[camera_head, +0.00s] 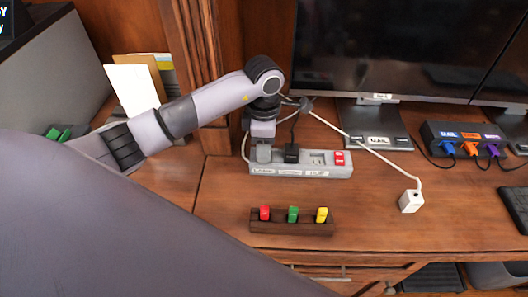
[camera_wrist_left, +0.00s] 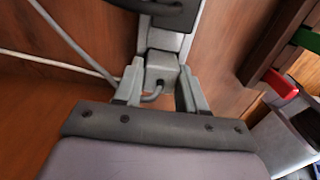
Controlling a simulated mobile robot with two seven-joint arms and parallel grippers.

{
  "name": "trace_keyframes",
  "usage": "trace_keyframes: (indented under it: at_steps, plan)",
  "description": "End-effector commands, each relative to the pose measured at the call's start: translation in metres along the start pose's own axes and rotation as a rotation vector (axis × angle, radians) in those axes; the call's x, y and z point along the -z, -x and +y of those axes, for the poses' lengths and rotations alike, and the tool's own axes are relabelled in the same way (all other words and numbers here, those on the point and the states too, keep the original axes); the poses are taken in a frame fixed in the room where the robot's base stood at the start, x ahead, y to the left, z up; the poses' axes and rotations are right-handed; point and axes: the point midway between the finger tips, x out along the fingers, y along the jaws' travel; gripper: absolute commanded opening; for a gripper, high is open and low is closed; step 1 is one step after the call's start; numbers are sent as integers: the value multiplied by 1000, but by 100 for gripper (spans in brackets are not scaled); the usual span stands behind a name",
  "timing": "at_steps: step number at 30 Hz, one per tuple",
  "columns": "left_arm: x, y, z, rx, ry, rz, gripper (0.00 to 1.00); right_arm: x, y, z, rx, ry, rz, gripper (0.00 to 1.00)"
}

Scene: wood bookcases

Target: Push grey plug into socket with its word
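The grey plug (camera_head: 263,154) stands at the left end of the pale power strip (camera_head: 324,173), over its first socket. I cannot tell whether it is fully seated. My left gripper (camera_head: 263,141) reaches down on it from above. In the left wrist view, the left gripper's fingers (camera_wrist_left: 160,85) lie on both sides of the grey plug (camera_wrist_left: 162,66), with hardly any gap, and a grey cable curves out between them. A black plug (camera_head: 291,153) stands beside it on the strip. Word labels run along the strip's front, too small to read surely. My right gripper is out of view.
A red switch (camera_head: 340,158) is at the strip's right end. A wooden block (camera_head: 291,228) with red, green and yellow pieces stands in front. A white adapter (camera_head: 411,201) and a dark hub (camera_head: 466,137) are at right. A monitor (camera_head: 385,50) stands behind.

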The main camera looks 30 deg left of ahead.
Motion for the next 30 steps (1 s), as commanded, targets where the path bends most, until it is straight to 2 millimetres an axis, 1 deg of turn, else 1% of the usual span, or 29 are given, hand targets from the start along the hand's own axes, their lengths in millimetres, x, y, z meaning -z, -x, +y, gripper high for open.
trace_keyframes:
  at_steps: [11, 14, 17, 20, 23, 30]
  plan:
    - [0, 2, 0, -1, 0, 0, 10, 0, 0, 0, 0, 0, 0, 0]
    - [0, 6, 1, -2, 1, 0, 10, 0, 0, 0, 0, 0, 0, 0]
    - [0, 16, 1, -4, 0, -2, 10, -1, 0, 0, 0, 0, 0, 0]
    - [0, 31, 1, -5, -1, -1, 10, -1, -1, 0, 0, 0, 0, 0]
    - [-1, 52, 1, -6, -1, -3, 10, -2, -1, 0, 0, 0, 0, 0]
    - [0, 112, 2, -7, 1, -2, 10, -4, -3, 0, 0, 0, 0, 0]
